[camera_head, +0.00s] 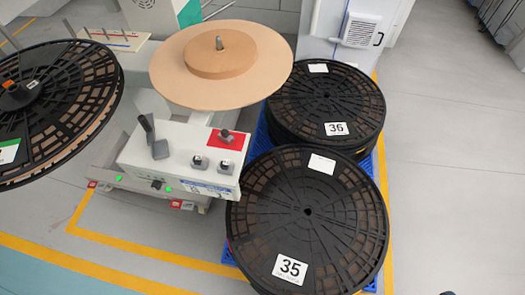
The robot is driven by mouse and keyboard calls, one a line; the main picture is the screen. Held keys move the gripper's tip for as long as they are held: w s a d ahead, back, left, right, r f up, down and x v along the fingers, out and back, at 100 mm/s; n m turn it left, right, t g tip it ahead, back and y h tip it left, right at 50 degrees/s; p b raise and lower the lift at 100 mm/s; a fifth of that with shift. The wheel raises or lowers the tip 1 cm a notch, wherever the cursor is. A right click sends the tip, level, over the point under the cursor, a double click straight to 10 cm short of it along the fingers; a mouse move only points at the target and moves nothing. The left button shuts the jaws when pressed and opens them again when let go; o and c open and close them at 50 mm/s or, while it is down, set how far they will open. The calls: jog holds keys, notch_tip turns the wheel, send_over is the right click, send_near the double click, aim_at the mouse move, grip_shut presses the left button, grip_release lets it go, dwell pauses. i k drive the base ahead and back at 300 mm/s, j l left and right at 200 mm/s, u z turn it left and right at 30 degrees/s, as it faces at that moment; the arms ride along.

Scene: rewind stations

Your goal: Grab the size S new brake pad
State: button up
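I cannot make out a brake pad of any size in the head view, and no size S label is readable. The rewind machine has a white control box (185,158) with a black lever (154,138), black knobs, a red plate (228,139) and green lights. A tan disc (180,82) with a smaller tan roll (220,56) on top sits on a spindle behind the box. A white shelf with a row of small pegs (110,37) stands at the upper left; its details are too small to tell.
Black reels marked 36 (325,100) and 35 (307,225) lie on blue pallets at the right. Another black reel (55,110) is mounted, tilted, at the left. A white cabinet (345,30) stands behind. Grey floor (450,150) is clear at the right, beyond a yellow line.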

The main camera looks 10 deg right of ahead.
aim_at(199, 162)
jog(key=j, duration=0.7)
jog(key=i+j+u, duration=0.1)
jog(key=j, duration=0.55)
